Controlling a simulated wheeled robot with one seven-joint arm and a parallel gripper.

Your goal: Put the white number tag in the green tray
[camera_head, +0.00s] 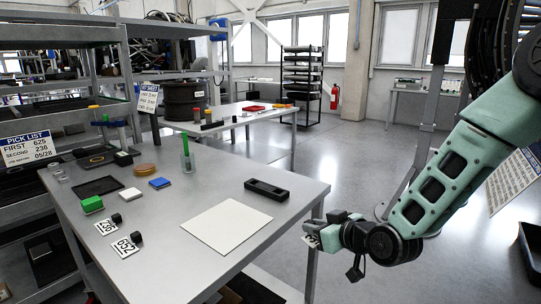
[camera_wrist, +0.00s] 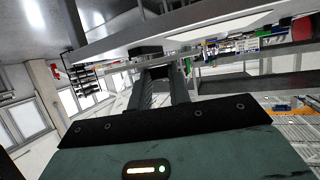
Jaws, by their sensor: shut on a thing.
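My gripper (camera_head: 325,234) is just off the table's front right corner, shut on a white number tag (camera_head: 311,241). The tag sticks out to the left of the fingers; its digits are too small to read. In the wrist view the dark fingers (camera_wrist: 163,88) point away, and the tag cannot be made out. Two other white tags lie flat at the table's left front: one marked 236 (camera_head: 106,227) and one marked 652 (camera_head: 125,247). I cannot make out a green tray; a small green block-like thing (camera_head: 92,204) sits at the table's left.
A pick list sign (camera_head: 27,147) stands at left. A red tray (camera_head: 252,107) is on the farther table.

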